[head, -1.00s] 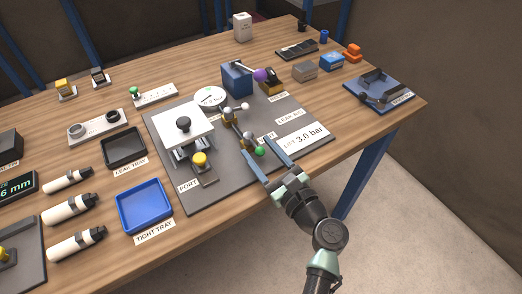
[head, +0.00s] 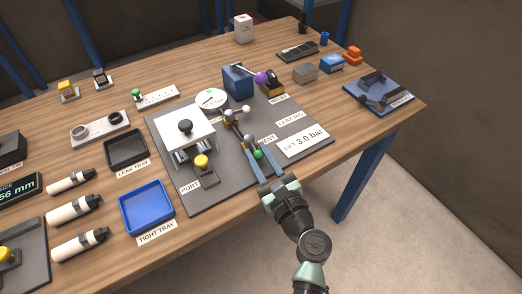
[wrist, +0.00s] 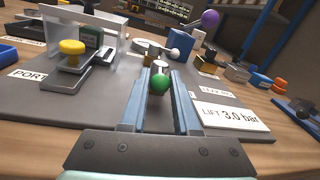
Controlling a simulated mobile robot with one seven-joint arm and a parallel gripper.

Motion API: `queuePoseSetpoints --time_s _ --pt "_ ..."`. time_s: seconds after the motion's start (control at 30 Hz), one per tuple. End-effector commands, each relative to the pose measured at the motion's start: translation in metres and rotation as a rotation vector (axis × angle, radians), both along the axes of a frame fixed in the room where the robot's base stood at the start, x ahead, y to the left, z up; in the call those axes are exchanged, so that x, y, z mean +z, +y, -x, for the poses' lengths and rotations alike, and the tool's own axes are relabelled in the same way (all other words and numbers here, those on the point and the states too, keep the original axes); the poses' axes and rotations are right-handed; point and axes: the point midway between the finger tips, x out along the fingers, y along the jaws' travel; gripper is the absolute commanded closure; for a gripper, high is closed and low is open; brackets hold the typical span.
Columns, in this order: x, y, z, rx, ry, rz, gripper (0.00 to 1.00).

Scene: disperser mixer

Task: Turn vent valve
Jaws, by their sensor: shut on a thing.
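The vent valve is a small brass-and-grey fitting whose lever ends in a green ball knob (head: 257,154), on the front part of the dark grey rig plate (head: 223,187). The "VENT" label beside it is partly covered by my fingers. My gripper (head: 252,143) reaches in from the front edge, its two long blue-grey fingers on either side of the valve lever. In the wrist view the green ball (wrist: 160,84) sits between the fingers, and a pale ball is just beyond it. The gripper is shut on the valve handle; the exact contact is hard to see.
A similar white-knobbed valve (head: 246,112) stands just behind. The clear-sided guard with a black knob (head: 185,126) and the yellow button (head: 201,161) are to the left. A purple ball lever (head: 262,78) is at the back. The "LIFT 3.0 bar" sign (head: 304,141) lies right.

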Motion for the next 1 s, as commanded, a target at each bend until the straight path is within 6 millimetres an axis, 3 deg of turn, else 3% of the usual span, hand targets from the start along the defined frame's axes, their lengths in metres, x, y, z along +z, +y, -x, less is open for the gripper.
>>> queuePoseSetpoints --time_s 0.6,1.0 --pt "0.000 0.027 0.004 -0.455 0.000 0.000 1.00" --pt "0.000 0.035 0.003 -0.623 0.000 0.001 1.00"
